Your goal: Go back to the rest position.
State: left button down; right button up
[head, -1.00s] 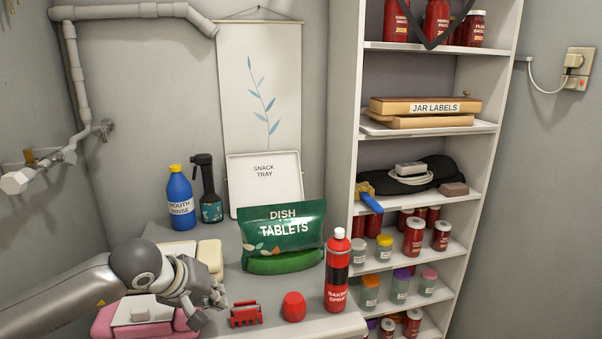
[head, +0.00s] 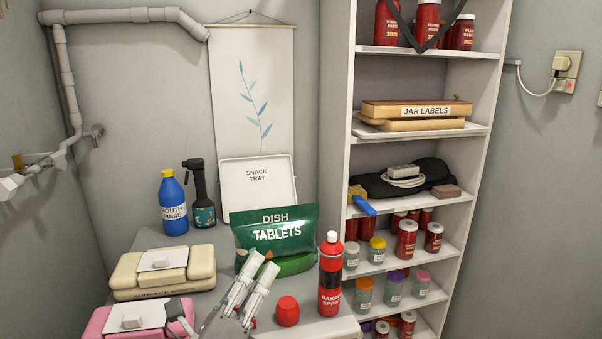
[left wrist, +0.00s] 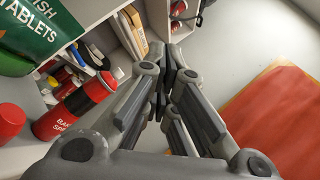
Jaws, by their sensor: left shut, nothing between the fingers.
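My left gripper (head: 262,264) is in the lower middle of the head view, above the front of the counter. Its fingers point up and away from me and are shut with nothing between them. In the left wrist view, the fingers (left wrist: 170,75) come together in the middle and are empty. The gripper is in front of the green dish tablets bag (head: 277,232) and to the left of the red cap-like object (head: 287,311). I cannot tell whether it touches the bag. My right gripper is in neither view.
A red baking spray bottle (head: 330,275) stands near the counter's right edge, by the shelf unit (head: 337,150). A mouth rinse bottle (head: 173,204), a dark spray bottle (head: 203,205) and stacked cases (head: 180,270) are at left. A red-orange sheet (left wrist: 275,120) lies right of the gripper.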

pick_arm(q)
jog(key=s+a+f+n+g+y, duration=0.25)
jog(key=a+f+n+y, duration=0.35)
jog(key=f+n, duration=0.4)
jog(key=s+a+f+n+g+y, duration=0.1)
jog(key=a+f+n+g+y, duration=0.2)
jog(key=a+f+n+y, duration=0.5)
jog(key=s+f+n+g+h, duration=0.3)
jog(key=s+f+n+g, duration=0.85)
jog(key=s+f, duration=0.8)
jog(key=s+f+g+p, duration=0.1)
jog(key=s+f, duration=0.2)
jog(key=f, duration=2)
jog(key=s+a+f+g+p, duration=0.1)
jog(key=s+a+f, duration=0.1)
jog(key=s+f, duration=1.3)
jog(key=shift+s+a+p, duration=0.3)
jog(key=shift+s+a, duration=0.1)
jog(key=shift+s, duration=0.8)
